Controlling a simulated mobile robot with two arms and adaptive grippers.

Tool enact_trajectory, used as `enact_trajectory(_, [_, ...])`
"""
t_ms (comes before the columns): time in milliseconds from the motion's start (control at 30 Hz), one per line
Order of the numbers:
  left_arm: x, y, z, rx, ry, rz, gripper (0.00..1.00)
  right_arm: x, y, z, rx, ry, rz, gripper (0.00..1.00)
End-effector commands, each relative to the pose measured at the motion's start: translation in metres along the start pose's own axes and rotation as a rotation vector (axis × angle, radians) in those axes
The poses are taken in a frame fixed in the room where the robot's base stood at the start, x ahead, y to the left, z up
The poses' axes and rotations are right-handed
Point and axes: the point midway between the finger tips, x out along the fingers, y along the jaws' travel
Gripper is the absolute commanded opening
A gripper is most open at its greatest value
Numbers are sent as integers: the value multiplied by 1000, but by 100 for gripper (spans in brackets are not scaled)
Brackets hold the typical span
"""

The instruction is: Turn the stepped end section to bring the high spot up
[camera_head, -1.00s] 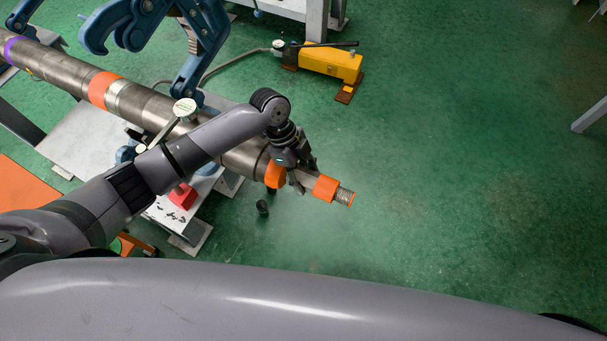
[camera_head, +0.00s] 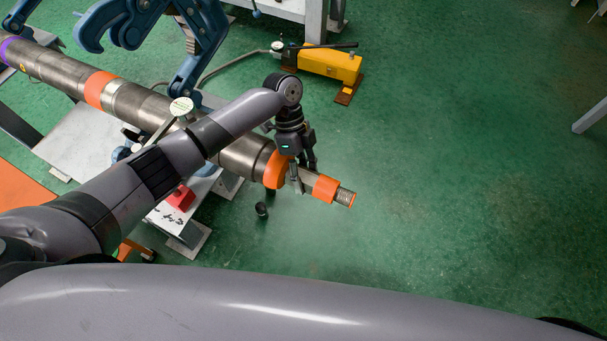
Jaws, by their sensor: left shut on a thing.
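The stepped end section (camera_head: 325,188) is the narrow end of the long pipe, with an orange band and a threaded grey tip, at the centre of the head view. A larger orange ring (camera_head: 277,169) sits where the pipe steps down. My left gripper (camera_head: 303,180) reaches over the pipe from above and is shut on the stepped end section, between the ring and the orange band. The gripper itself partly hides the grip. My right gripper is not in view.
A blue pipe vise (camera_head: 205,45) stands over the pipe at upper left. A yellow hand pump (camera_head: 330,64) lies on the floor behind. A red block (camera_head: 181,198) and a small dark cylinder (camera_head: 261,209) are below the pipe.

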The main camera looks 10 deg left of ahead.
Motion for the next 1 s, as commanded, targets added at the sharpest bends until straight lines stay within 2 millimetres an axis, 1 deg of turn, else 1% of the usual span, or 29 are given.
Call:
enact_trajectory(33, [2,1,0,0,0,4,15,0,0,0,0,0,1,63])
enact_trajectory(67, [2,1,0,0,0,4,45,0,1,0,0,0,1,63])
enact_trajectory(333, [1,0,0,0,0,1,63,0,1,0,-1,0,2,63])
enact_trajectory(633, [0,0,0,0,0,-1,63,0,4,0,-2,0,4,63])
enact_trajectory(733, [-7,-1,0,0,0,-3,63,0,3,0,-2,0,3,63])
enact_trajectory(867, [-28,-1,0,1,-1,-5,63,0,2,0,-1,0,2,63])
enact_trajectory(1000, [-58,-1,0,0,-1,-4,63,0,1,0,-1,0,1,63])
